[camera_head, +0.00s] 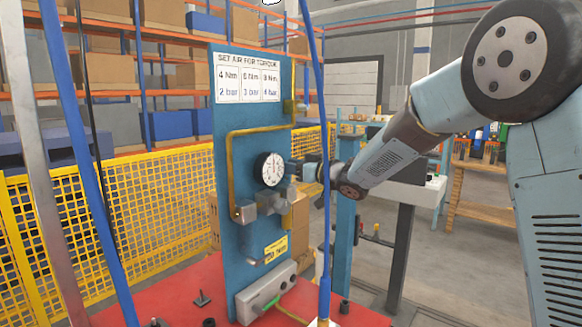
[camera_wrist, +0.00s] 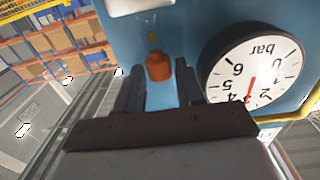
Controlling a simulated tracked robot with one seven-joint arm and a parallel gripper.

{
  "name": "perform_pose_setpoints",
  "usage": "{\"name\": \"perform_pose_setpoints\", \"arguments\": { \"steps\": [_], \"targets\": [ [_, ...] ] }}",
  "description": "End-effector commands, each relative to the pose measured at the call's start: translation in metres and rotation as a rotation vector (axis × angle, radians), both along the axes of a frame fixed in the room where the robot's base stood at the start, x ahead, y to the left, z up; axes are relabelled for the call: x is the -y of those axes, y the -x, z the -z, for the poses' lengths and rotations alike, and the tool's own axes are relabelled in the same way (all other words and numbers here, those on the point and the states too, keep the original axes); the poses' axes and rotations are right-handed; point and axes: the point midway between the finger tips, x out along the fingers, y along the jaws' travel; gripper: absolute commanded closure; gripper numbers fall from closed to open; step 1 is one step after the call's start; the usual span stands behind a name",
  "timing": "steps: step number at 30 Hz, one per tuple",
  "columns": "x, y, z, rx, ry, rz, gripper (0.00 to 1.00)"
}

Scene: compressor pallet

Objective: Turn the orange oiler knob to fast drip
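The orange oiler knob (camera_wrist: 159,66) shows in the wrist view, below a clear glass part with a yellowish spot inside. I do not make it out in the head view. My gripper (camera_wrist: 158,75) is open, with one dark finger on each side of the knob and a visible gap on both sides. I cannot tell how deep the knob lies between the fingertips. In the head view my gripper (camera_head: 295,172) is at the blue panel (camera_head: 226,130), just right of the pressure gauge, mostly hidden by the gauge and fittings.
The white pressure gauge (camera_wrist: 250,75) is close beside my right finger in the wrist view, appearing upside down. A yellow pipe (camera_head: 231,170) and metal fittings (camera_head: 262,204) crowd the panel. Blue uprights (camera_head: 322,120) stand near my arm. The panel stands on a red surface (camera_head: 185,300).

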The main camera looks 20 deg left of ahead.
Motion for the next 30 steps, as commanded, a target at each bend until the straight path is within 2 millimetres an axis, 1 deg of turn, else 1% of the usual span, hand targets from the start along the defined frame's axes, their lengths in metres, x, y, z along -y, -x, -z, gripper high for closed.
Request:
{"name": "perform_pose_setpoints", "arguments": {
  "steps": [9,21,26,30],
  "targets": [
    [-0.0016,-0.0009,-0.0002,0.0,0.0,0.001,0.62],
    [-0.0013,-0.001,-0.0003,0.0,0.0,0.001,1.0],
    [-0.0011,-0.0017,-0.0005,0.001,-0.002,-0.008,1.0],
    [-0.0006,-0.0038,-0.0011,0.003,-0.004,-0.063,1.0]
  ]
}}
